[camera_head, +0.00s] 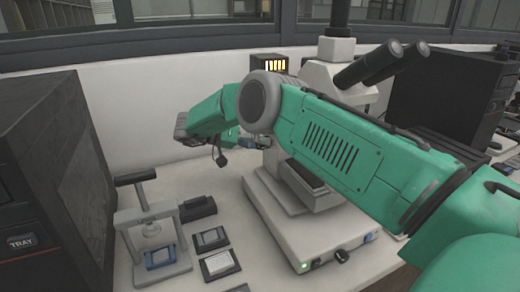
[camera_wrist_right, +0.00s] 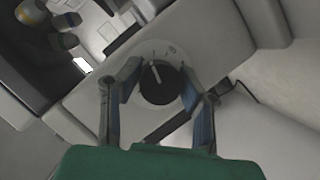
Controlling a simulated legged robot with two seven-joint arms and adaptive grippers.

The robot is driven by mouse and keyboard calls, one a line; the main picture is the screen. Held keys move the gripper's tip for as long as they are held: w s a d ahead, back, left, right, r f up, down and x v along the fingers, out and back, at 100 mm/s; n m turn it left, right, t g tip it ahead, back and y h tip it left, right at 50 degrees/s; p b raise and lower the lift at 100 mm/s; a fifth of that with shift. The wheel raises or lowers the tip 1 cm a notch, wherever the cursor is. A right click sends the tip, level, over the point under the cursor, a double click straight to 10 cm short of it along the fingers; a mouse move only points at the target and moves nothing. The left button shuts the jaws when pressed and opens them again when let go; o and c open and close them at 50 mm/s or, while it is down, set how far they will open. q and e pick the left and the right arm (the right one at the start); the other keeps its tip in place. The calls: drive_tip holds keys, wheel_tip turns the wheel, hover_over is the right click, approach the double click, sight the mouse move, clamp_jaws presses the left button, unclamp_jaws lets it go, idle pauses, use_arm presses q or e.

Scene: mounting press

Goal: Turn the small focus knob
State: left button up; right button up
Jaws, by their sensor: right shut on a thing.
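The small focus knob (camera_wrist_right: 158,84) is a round black knob with a white pointer line, set on a pale round dial with small marks. It shows in the right wrist view. My right gripper (camera_wrist_right: 159,78) is shut on it, with one blue-lined finger on each side. The pointer line points up, tilted slightly left in that view. In the head view the knob is hidden by my right arm. The white microscope (camera_head: 325,232) stands behind and below that arm. My left gripper is not in view.
A small hand press (camera_head: 168,274) with a T-handle stands at the left front. Several small slides or trays (camera_head: 218,265) lie beside it. A dark cabinet (camera_head: 75,150) marked TRAY closes off the left. A black box (camera_head: 440,90) stands at the right back.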

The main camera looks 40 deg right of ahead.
drive_tip(key=shift+w+r+n+g, duration=0.2)
drive_tip(key=shift+n+g, duration=0.4)
drive_tip(key=shift+n, duration=0.5)
